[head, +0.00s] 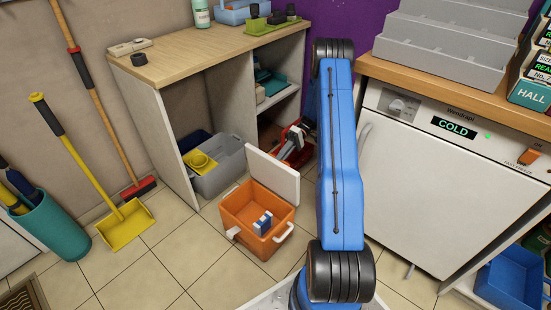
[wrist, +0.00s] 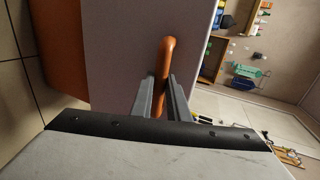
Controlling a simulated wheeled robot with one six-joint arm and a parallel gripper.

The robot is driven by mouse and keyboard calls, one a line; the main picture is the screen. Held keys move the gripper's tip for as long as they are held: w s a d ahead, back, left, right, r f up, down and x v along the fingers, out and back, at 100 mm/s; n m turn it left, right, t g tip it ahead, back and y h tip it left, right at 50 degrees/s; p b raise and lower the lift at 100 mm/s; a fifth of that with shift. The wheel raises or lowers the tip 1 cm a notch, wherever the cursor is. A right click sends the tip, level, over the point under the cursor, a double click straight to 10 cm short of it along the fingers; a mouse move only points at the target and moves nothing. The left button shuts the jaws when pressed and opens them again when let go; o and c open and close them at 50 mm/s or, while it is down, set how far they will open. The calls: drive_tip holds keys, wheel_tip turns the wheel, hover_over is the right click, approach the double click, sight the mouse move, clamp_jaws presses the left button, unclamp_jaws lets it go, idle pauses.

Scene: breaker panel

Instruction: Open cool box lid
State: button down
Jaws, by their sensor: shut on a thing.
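The orange cool box (head: 242,215) stands on the floor in the head view, with its white lid (head: 272,176) raised at the back and the inside showing. A blue and white carton (head: 263,222) is inside it. In the wrist view, the pale lid (wrist: 125,45) fills the middle, with an orange handle (wrist: 168,50) standing out from it. My gripper (wrist: 162,88) is shut on this handle, one finger on each side. The orange box side (wrist: 62,50) shows at the left.
A grey bin (head: 220,168) with yellow things stands left of the box, by the wooden-topped bench (head: 205,45). The white appliance (head: 430,160) is at right. A yellow dustpan (head: 125,225) and a teal bucket (head: 50,232) stand left. Tiled floor in front of the box is clear.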

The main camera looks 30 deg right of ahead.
drive_tip(key=shift+s+f, duration=0.1)
drive_tip(key=shift+f, duration=0.25)
drive_tip(key=c, duration=1.7)
unclamp_jaws()
drive_tip(key=shift+a, duration=0.1)
drive_tip(key=shift+r, duration=0.1)
wheel_tip(320, 180, up, 10)
drive_tip(key=shift+f, duration=0.1)
